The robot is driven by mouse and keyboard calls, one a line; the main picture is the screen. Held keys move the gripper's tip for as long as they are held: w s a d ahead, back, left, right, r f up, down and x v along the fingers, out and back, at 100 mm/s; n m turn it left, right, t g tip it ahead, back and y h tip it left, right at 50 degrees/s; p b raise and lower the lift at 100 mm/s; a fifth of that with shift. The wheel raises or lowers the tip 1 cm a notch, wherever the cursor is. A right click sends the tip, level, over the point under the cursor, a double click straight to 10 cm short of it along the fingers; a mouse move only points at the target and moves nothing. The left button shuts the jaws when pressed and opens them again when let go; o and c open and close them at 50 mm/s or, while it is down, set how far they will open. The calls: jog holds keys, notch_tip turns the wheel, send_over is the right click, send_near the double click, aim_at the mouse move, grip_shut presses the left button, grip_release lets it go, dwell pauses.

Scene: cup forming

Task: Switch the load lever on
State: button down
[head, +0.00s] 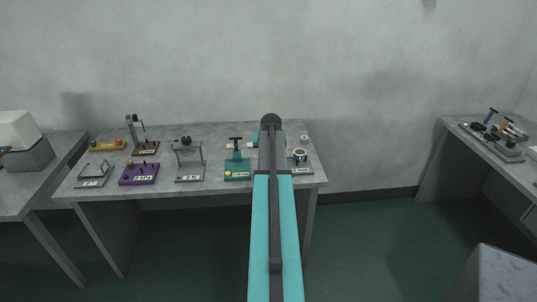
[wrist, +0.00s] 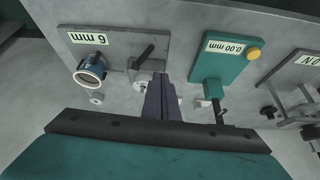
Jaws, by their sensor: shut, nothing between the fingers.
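A lever with a dark handle (wrist: 145,54) stands on the grey plate (wrist: 117,40) marked 6 mm in the wrist view. No label names it as the load lever, so I cannot be sure which lever that is. My gripper (wrist: 158,78) is shut and empty, its fingertips close by the lever's base at the plate's edge. I cannot tell whether they touch. A blue-and-white ring-shaped cup (wrist: 90,76) is on the same plate, which also shows in the head view (head: 303,171). There my arm hides the gripper and the lever.
A teal fixture (wrist: 222,60) with a yellow button and a 0.00 mm label stands close beside my gripper. A grey frame (head: 188,164) is beyond it. A purple block (head: 139,174) and other devices fill the bench's left. The bench (head: 318,180) ends just right of the grey plate.

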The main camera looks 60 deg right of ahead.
jog(key=b+v, duration=0.2)
jog(key=v, duration=1)
jog(key=shift+w, duration=0.2)
dwell(0.6)
